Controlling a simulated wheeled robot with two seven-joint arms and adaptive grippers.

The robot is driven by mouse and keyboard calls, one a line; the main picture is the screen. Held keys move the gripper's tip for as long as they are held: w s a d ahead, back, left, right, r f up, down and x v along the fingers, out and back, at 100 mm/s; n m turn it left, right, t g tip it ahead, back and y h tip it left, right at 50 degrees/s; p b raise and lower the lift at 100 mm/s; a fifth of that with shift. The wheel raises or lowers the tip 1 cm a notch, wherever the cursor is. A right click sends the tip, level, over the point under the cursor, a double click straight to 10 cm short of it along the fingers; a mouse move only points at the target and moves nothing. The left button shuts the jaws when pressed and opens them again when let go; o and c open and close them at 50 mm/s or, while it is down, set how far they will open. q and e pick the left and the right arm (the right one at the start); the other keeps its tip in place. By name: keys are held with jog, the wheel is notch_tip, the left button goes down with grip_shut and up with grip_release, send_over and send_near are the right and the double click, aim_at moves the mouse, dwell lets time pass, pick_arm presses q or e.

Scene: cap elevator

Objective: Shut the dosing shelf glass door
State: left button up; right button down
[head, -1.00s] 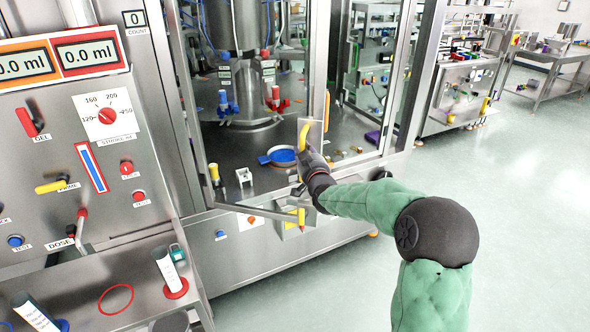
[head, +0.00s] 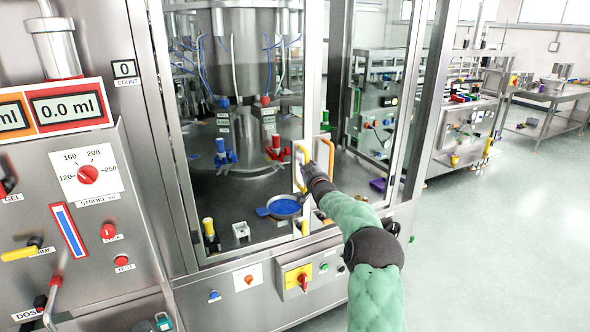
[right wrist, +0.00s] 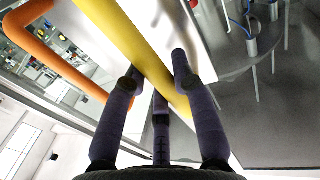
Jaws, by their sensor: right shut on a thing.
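The glass door (head: 240,110) of the dosing shelf stands at the cabinet front in the head view, close to flush with the frame. I cannot tell whether a small gap is left. Its yellow handle (head: 303,154) is on the pale upright at the door's right edge. My right gripper (head: 310,170) is shut on this handle, its arm coming up from below. In the right wrist view, the dark fingers (right wrist: 155,75) close around the yellow bar (right wrist: 130,45). My left gripper is not in view.
An orange handle (head: 328,150) sits just right of the yellow one, on the neighbouring panel. Inside are a blue dish (head: 284,207) and blue and red fittings. A control panel (head: 70,190) stands at left. The floor (head: 480,240) at right is clear.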

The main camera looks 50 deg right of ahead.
jog(key=shift+x, duration=0.95)
jog(key=c, duration=1)
grip_release()
jog(key=shift+s+a, duration=0.1)
jog(key=shift+a, duration=0.1)
jog(key=v, duration=1.2)
jog(key=shift+f, duration=0.2)
